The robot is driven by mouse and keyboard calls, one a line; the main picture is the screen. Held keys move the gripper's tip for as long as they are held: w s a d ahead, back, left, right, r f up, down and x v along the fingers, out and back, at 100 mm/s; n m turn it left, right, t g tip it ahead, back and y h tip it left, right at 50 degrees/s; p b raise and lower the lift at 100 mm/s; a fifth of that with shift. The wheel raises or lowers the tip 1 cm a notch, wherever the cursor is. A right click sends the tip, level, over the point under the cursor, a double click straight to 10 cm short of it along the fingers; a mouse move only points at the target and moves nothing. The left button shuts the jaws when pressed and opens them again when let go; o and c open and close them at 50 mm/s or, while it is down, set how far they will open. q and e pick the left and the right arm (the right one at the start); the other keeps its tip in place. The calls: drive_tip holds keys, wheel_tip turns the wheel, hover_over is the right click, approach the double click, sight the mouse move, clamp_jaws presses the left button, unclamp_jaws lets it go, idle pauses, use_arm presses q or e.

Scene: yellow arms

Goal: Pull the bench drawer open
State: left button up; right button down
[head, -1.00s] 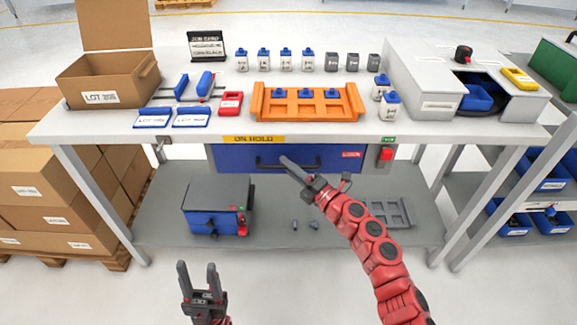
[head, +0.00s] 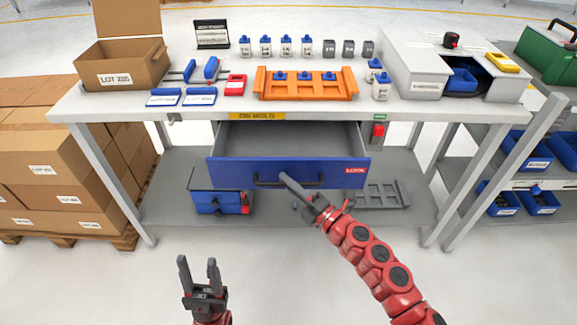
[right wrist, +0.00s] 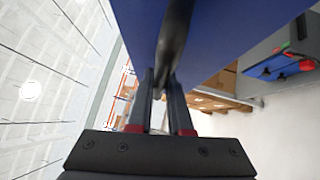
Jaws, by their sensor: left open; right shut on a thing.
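The bench drawer (head: 225,171) has a blue front and a grey inside, and it stands pulled out from under the bench top. Its inside looks empty. Its dark bar handle (head: 266,183) runs along the front. In the right wrist view the fingers (right wrist: 162,95) close around the dark handle (right wrist: 176,45) against the blue front. My left gripper (head: 199,275) is open and empty, low in front of the bench, apart from the drawer.
The bench top (head: 130,103) carries an orange rack (head: 306,94), several small bottles and a cardboard box (head: 125,68). Below the drawer, a blue and grey box (head: 208,203) and a grey tray (head: 380,196) sit on the lower shelf. Stacked cartons (head: 45,165) stand at left.

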drive_tip(key=s, duration=1)
drive_tip(key=c, duration=1.1)
unclamp_jaws()
drive_tip(key=shift+s+d, duration=0.1)
drive_tip(key=shift+p+v, duration=1.3)
drive_tip(key=shift+v, duration=7.35)
